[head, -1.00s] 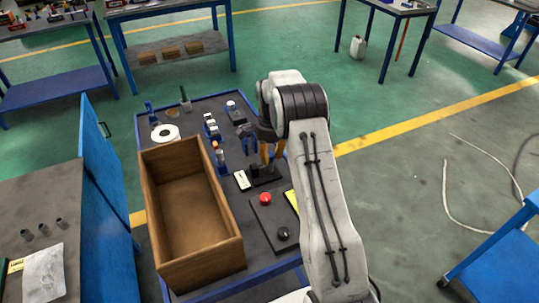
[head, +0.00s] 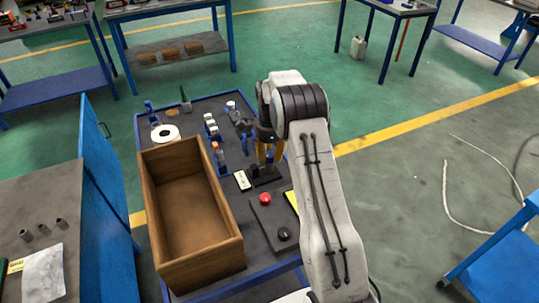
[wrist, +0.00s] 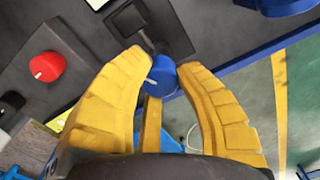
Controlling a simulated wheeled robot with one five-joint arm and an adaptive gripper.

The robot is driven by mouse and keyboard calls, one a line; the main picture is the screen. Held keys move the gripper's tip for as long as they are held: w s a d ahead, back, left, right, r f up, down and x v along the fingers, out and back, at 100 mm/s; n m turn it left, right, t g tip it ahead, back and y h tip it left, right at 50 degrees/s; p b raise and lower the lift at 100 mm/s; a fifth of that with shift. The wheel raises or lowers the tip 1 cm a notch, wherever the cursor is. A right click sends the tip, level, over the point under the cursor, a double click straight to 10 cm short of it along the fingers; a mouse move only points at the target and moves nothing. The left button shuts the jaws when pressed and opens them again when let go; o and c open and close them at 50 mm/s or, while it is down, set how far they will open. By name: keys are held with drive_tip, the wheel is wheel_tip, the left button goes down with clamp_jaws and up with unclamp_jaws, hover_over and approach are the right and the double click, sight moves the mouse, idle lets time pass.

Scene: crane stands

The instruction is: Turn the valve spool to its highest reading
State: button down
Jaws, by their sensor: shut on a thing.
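The valve spool appears to be the blue round knob with a white pointer mark (wrist: 158,77), in the wrist view at the end of a dark stem on a black mount (wrist: 140,22). My gripper (wrist: 160,76) has its yellow fingers closed around the knob, one on each side. In the head view my gripper (head: 266,152) points down over the black base (head: 266,176) near the cart's right edge. The knob is hidden there by the fingers and arm. I cannot read any scale.
A wooden box (head: 235,245) fills the cart's left side. A red knob (head: 265,199) and a black knob (head: 284,234) sit on a plate nearer me. A white label (head: 243,180) lies beside the base. Small bottles and a white roll (head: 165,132) stand farther back.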

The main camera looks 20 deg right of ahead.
sight(269, 154)
drive_tip(key=shift+s+f, duration=0.1)
drive_tip(key=shift+f, duration=0.05)
drive_tip(key=c, duration=0.9)
unclamp_jaws()
drive_tip(key=shift+o, duration=0.2)
wheel_tip(269, 154, up, 12)
idle(0.3)
